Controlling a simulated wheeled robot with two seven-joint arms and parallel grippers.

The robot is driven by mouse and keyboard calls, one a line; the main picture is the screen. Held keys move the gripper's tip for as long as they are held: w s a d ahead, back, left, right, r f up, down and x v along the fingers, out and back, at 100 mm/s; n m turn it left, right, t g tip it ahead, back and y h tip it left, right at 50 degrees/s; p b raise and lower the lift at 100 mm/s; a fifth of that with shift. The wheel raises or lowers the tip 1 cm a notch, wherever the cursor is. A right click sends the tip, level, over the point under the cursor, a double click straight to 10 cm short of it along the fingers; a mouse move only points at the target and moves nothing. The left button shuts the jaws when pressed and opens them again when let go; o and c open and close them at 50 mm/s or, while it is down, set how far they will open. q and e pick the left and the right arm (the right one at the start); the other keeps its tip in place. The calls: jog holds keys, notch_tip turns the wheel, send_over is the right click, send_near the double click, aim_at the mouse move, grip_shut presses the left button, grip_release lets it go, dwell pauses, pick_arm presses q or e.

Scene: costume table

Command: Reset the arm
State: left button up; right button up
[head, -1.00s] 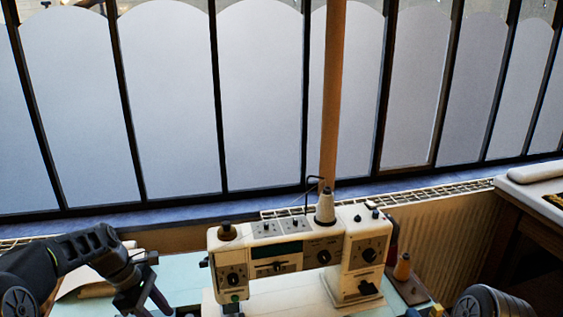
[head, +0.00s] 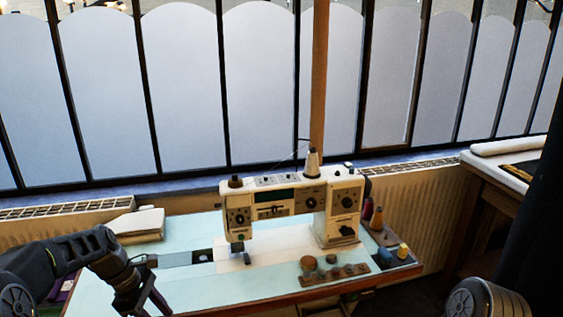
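My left arm comes in from the lower left, bent at the elbow, with its gripper (head: 146,305) pointing down at the bottom edge of the view. Its fingers look spread apart, with nothing seen between them; the tips are close to or past the picture's edge. The gripper is over the left front part of the pale blue sewing table (head: 215,290), left of the white sewing machine (head: 285,200) and apart from it. Of my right arm only a rounded grey link shows at the lower right; its gripper is out of view.
Thread spools (head: 376,218) stand right of the machine. A brown rack (head: 335,275) with small round items lies at the table's front. Behind are a radiator (head: 430,190) and windows; another table (head: 500,170) stands at right.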

pick_arm(q)
jog(key=s+d+f+m, duration=0.3)
jog(key=d+f, duration=0.2)
jog(key=f, duration=0.4)
jog(key=s+d+f+m, duration=0.3)
jog(key=d+f+m, duration=0.15)
jog(key=f, duration=0.45)
jog(key=s+d+f+m, duration=0.4)
jog(key=s+d, duration=0.2)
jog(key=s, duration=0.3)
jog(key=s+d+f+m, duration=0.4)
jog(key=s+d, duration=0.2)
jog(key=s, duration=0.4)
jog(key=shift+d+f+t, duration=0.15)
jog(key=shift+d+t, duration=0.05)
jog(key=shift+t, duration=0.1)
jog(key=shift+m, duration=0.25)
jog(key=shift+c, duration=0.6)
